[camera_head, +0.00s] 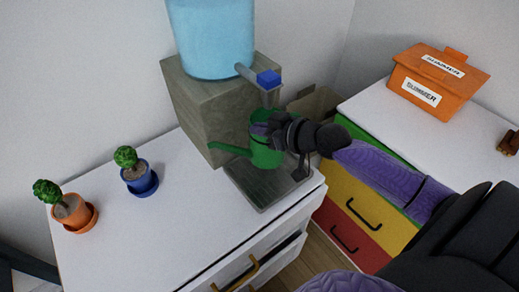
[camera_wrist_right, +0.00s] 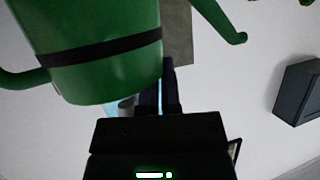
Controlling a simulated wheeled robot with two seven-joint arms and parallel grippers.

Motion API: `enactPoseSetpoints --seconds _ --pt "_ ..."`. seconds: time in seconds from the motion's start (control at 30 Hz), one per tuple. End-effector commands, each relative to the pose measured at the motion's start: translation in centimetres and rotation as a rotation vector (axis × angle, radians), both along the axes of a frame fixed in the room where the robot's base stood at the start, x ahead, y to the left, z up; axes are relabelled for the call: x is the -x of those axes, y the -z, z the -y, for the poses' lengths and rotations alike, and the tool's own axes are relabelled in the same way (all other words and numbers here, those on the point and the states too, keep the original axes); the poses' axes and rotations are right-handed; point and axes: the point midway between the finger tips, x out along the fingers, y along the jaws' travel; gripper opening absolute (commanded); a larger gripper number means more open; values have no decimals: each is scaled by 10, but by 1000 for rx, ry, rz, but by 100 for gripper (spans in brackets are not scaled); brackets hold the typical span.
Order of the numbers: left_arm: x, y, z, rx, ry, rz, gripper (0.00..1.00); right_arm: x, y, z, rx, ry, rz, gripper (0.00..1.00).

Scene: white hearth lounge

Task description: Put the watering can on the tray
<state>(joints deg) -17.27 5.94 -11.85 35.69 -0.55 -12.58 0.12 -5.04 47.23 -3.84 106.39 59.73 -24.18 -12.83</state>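The green watering can (camera_head: 266,153) is at the front of the dispenser, above the grey metal tray (camera_head: 262,198), with its spout pointing left. Whether its base touches the tray I cannot tell. My right gripper (camera_head: 268,129) reaches in from the right to the can's upper rim. In the right wrist view the can (camera_wrist_right: 95,75) with its black band fills the upper left, and my right gripper's fingers (camera_wrist_right: 163,88) are close together at its edge, seemingly shut on the rim; the can partly hides them. My left gripper is out of view.
The water dispenser (camera_head: 195,105) with a blue tap (camera_head: 268,77) stands close behind the can. Potted plants, one orange (camera_head: 72,210) and one blue (camera_head: 140,178), stand at the counter's left. An orange box (camera_head: 435,85) sits on the right cabinet. The counter's middle is clear.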

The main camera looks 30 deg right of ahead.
Motion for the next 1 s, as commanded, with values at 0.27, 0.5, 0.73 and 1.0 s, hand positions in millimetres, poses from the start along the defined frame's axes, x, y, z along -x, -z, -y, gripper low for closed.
enactPoseSetpoints --seconds 0.27,0.5,0.73,1.0 --pt "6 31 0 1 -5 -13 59 1 56 0 -3 1 -6 0" --pt "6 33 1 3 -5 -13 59 -2 63 0 0 0 -2 0" --pt "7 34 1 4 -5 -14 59 -2 65 0 0 1 -4 14" --pt "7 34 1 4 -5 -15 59 -2 65 0 0 1 -4 39"
